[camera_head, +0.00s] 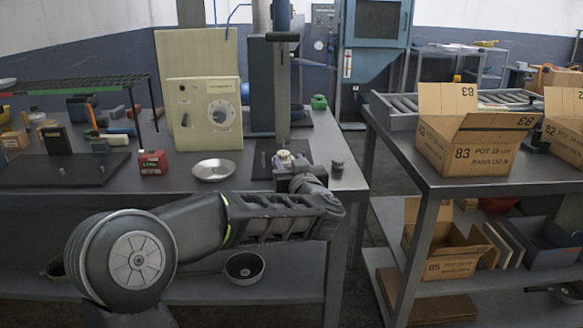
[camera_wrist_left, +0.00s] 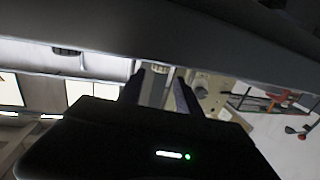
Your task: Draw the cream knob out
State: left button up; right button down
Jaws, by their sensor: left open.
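A small cream, knob-like piece (camera_head: 284,157) sits on the dark base of the upright press, below its spindle. My left gripper (camera_head: 290,168) is right at it, on the near side. I cannot tell from the head view whether they touch. In the left wrist view the two dark fingers of my left gripper (camera_wrist_left: 159,88) stand apart, with a pale grey upright shape beyond the gap. A cream panel (camera_head: 187,137) with a round pale dial (camera_head: 221,114) stands further back on the bench. My right gripper is not in view.
Cardboard boxes (camera_head: 460,130) stand on the right table, across a gap.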

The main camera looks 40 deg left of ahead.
aim_at(284, 155)
pick_arm(q)
jog(key=x, duration=0.5)
jog(key=shift+w+a, duration=0.1)
jog(key=shift+a, duration=0.05)
jog(key=shift+c, duration=0.4)
grip_shut()
dwell(0.4)
